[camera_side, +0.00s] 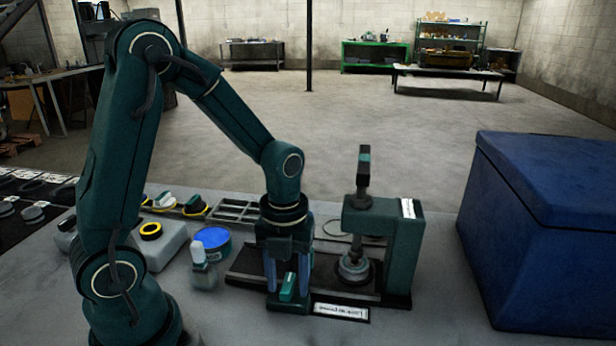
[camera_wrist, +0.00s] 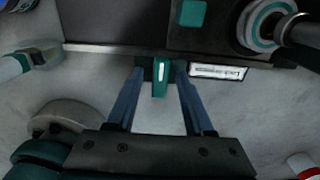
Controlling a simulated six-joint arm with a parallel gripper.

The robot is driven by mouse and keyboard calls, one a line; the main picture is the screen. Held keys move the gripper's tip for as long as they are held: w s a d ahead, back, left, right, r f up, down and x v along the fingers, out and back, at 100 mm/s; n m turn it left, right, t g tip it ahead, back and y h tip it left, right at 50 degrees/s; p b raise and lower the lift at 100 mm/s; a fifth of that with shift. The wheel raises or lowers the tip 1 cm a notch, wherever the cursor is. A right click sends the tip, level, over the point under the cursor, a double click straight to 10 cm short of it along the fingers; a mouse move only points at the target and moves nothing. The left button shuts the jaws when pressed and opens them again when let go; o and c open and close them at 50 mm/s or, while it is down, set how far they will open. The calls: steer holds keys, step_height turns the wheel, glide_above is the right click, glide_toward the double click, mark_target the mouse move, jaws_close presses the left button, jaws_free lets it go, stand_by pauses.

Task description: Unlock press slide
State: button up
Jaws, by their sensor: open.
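The press (camera_side: 405,250) is a dark green C-shaped frame with a vertical ram, standing right of my gripper in the side view. Its dark slide base (camera_side: 245,268) runs left from it along the bench. A small green lever with a white mark (camera_side: 288,288) is at the slide's front edge; it also shows in the wrist view (camera_wrist: 159,84). My gripper (camera_side: 286,284) points down over this lever. In the wrist view its two blue fingers (camera_wrist: 160,74) stand apart, one on each side of the lever. Contact with the lever cannot be told.
A label plate (camera_side: 341,312) lies just right of the lever. A blue-topped tin (camera_side: 212,240) and a white-capped bottle (camera_side: 201,265) stand left of my gripper. A large blue box (camera_side: 545,220) is at the right. Bare bench lies in front of the slide.

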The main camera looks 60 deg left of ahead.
jaws_close()
steer(key=n, duration=0.4)
steer(key=shift+n, duration=0.4)
steer(key=n, duration=0.4)
steer(key=shift+n, duration=0.5)
